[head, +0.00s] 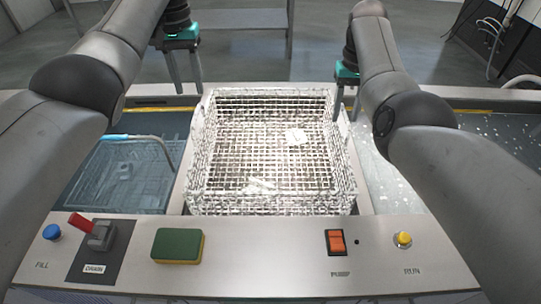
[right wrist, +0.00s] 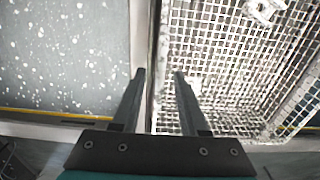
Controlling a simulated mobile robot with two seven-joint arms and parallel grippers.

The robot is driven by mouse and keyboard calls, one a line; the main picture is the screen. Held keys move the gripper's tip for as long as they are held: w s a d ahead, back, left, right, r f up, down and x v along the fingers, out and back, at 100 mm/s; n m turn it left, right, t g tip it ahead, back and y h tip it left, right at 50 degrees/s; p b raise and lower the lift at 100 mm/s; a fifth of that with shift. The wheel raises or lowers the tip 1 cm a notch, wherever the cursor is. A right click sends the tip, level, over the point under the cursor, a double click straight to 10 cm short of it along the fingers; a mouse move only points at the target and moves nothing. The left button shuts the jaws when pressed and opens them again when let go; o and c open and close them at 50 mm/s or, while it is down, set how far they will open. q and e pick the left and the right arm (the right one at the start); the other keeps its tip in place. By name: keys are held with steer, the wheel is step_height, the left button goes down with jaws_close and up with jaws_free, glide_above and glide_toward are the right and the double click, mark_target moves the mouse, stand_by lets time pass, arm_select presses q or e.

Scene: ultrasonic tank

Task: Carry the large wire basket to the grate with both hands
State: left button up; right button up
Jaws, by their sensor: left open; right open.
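The large wire basket (head: 270,205) stands upright in the middle of the head view, between two tanks. My left gripper (head: 189,91) is open and empty, by the basket's far left corner. My right gripper (head: 347,114) is open by the far right side. In the right wrist view, the basket's side edge runs between the open fingers (right wrist: 159,73); whether they touch it I cannot tell. I cannot make out a separate grate.
The left tank (head: 88,200) holds liquid and a submerged wire basket with a blue-tipped hooked handle (head: 117,137). The right tank (head: 480,130) has a white-speckled surface. The front panel (head: 265,270) carries a red lever (head: 82,223), a green-yellow sponge (head: 179,245), an orange switch (head: 336,241) and buttons.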

step_height(320, 180, up, 8)
stand_by(0.7)
